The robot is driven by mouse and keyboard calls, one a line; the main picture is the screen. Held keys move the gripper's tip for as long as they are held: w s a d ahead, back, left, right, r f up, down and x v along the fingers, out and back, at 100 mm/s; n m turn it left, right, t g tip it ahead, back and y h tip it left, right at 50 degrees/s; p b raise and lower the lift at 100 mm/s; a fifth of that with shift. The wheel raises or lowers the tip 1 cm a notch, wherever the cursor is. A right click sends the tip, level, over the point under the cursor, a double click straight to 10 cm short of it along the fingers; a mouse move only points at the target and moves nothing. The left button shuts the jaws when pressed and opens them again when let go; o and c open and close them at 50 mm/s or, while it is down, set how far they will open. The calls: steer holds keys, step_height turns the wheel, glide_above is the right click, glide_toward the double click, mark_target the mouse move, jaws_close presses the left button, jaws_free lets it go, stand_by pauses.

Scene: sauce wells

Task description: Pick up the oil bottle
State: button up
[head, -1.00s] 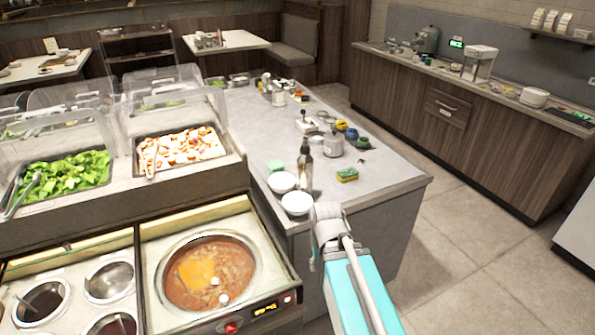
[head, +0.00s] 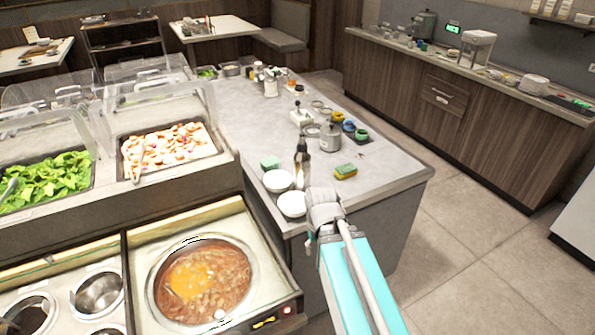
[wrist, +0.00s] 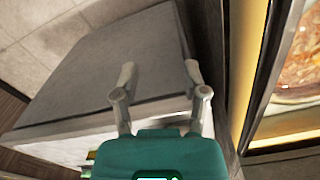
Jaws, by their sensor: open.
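The oil bottle seems to be the dark, slim-necked bottle (head: 302,168) standing upright on the grey island counter (head: 385,172) in the head view. It stands just behind two white bowls and is not seen in the wrist view. My arm's end in the head view is in front of the bottle and lower right of the bowls, apart from the bottle; its fingers are not clear there. In the wrist view my gripper (wrist: 160,68) has its two fingers spread, with nothing between them. Behind them is a flat grey surface.
White bowls (head: 291,204) stand near the counter's front edge. A green-yellow sponge (head: 345,171) and a metal pot (head: 331,137) are to the bottle's right, and a green block (head: 270,162) to its left. A soup well (head: 202,280) is at front left. Open floor (head: 480,235) lies right.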

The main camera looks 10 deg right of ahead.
steer(key=shift+d, duration=0.4)
steer(key=o, duration=0.5)
steer(key=shift+w, duration=0.25)
steer(key=shift+o, duration=0.5)
steer(key=shift+w+r+m+h, duration=0.1)
steer(key=shift+w+m+h, duration=0.2)
steer(key=w+a+r+m+t+h+p, duration=0.1)
steer(key=w+a+r+m+t+h, duration=0.1)
steer(key=w, duration=0.5)
steer(key=w+a+r+m+t+h+p, duration=0.1)
steer(key=w+a+r+m+h, duration=0.4)
steer(key=w+r, duration=0.3)
steer(key=w+a+r+m+t+h+p, duration=0.1)
steer(key=w+a+r+m+h, duration=0.3)
steer(key=w, duration=0.4)
steer(key=shift+a+r+m+t+h, duration=0.2)
steer(key=shift+r+m+t+h, duration=0.2)
steer(key=shift+m+t, duration=0.4)
steer(key=shift+w, duration=0.1)
